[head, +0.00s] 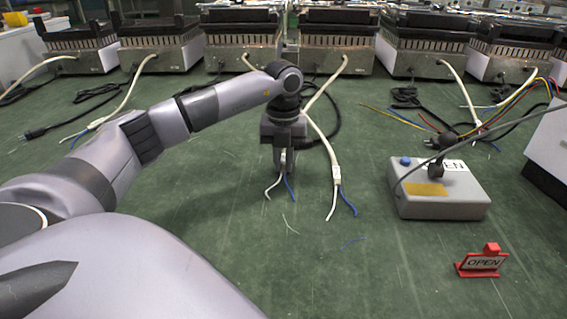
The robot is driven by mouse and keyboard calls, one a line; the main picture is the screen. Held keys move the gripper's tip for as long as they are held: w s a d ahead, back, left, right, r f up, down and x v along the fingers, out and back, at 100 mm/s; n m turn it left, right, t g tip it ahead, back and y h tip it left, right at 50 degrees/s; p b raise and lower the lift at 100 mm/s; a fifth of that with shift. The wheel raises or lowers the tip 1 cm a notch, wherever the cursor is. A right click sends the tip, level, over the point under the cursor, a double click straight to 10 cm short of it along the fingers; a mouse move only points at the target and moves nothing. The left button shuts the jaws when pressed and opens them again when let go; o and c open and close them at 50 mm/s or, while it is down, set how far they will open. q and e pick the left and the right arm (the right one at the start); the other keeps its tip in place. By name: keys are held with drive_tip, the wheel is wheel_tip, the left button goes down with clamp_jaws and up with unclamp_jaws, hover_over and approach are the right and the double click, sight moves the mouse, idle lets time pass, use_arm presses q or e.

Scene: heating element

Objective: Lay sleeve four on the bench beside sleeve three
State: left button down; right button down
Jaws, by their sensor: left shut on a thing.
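My left gripper (285,165) points down over the middle of the green bench (220,235). It is shut on a cable end; the part between the fingers is mostly hidden. A white wire (272,187) and a blue wire (290,188) come out below the fingers. Just to the right, another cable end with a pale sleeve (336,174) lies on the bench, with one white and one blue wire. A further pale cable end (97,123) lies at the left. I cannot read any sleeve numbers. My right gripper is out of view.
Several hotplate units (337,50) line the back. A grey box (438,192) with a blue button and dark plug stands right of the gripper. A red OPEN sign (481,263) is in front of it. Coloured wires (495,112) lie at the right. The front middle is mostly clear.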

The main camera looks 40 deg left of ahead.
sight(284, 165)
use_arm(q)
drive_tip(key=shift+r, duration=0.1)
drive_tip(key=shift+f, duration=0.2)
drive_tip(key=c, duration=1.1)
unclamp_jaws()
drive_tip(key=shift+r, duration=0.1)
drive_tip(key=shift+r, duration=0.4)
wheel_tip(284, 165, up, 11)
drive_tip(key=p, duration=0.4)
drive_tip(key=shift+r, duration=0.2)
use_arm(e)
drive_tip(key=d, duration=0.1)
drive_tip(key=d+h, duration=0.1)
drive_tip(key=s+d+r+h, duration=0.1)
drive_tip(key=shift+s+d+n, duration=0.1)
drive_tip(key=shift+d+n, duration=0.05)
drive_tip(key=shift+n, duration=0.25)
